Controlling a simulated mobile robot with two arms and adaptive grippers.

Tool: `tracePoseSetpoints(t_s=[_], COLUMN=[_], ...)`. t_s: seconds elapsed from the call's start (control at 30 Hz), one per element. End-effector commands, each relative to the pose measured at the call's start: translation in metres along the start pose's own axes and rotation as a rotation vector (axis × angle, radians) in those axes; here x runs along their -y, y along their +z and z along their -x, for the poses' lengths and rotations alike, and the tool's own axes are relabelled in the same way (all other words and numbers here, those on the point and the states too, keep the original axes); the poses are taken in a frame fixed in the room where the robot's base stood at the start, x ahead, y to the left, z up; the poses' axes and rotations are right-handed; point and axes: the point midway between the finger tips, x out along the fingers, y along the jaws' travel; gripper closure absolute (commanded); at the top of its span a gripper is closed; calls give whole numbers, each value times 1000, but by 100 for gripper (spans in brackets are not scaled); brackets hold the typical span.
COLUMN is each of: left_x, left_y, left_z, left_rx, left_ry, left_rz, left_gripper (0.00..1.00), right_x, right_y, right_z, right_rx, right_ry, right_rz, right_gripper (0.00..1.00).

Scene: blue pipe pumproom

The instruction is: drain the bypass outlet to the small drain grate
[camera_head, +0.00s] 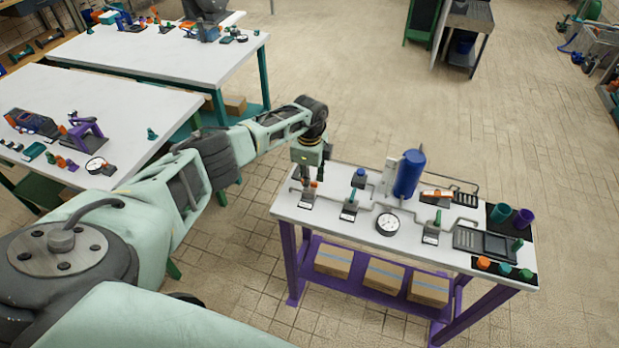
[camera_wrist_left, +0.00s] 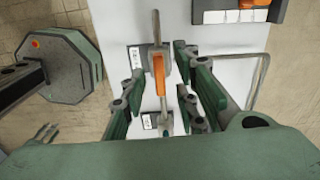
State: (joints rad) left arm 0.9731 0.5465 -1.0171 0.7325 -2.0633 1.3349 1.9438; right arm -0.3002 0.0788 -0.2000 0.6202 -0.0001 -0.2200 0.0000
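My left gripper (camera_head: 309,172) points down over the left end of the white pipe table (camera_head: 335,224). In the left wrist view my gripper (camera_wrist_left: 158,98) is open, its fingers on either side of a valve with an orange lever (camera_wrist_left: 160,74). A gap shows on both sides of the lever. In the head view this valve (camera_head: 309,196) stands right below the fingers. Two dark slotted panels, one at the back (camera_head: 465,198) and one nearer the front (camera_head: 467,238), may be drain grates. I cannot tell which outlet is the bypass. My right gripper is out of view.
Green-handled valves (camera_head: 349,208), a round gauge (camera_head: 388,223) and a blue tank (camera_head: 409,174) stand along the pipes. Teal and purple cups (camera_head: 524,218) and coloured knobs (camera_head: 483,263) sit at the right end. White workbenches (camera_head: 130,110) stand at left. Open floor lies behind.

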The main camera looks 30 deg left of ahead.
Motion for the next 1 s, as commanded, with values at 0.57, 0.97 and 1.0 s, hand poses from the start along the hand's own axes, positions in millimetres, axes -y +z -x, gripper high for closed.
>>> tracePoseSetpoints(t_s=[0.57, 0.97, 1.0], left_x=[1, 0, 0], left_y=[0, 0, 0], left_z=[78, 120, 120], left_rx=[-1, 1, 1], left_ry=[-3, 0, 1], left_rz=[-2, 0, 0], left_gripper=[72, 72, 72], right_x=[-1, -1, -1], right_y=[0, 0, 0], right_z=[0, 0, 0], right_rx=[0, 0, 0], right_ry=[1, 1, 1], right_rz=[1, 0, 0], right_gripper=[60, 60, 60])
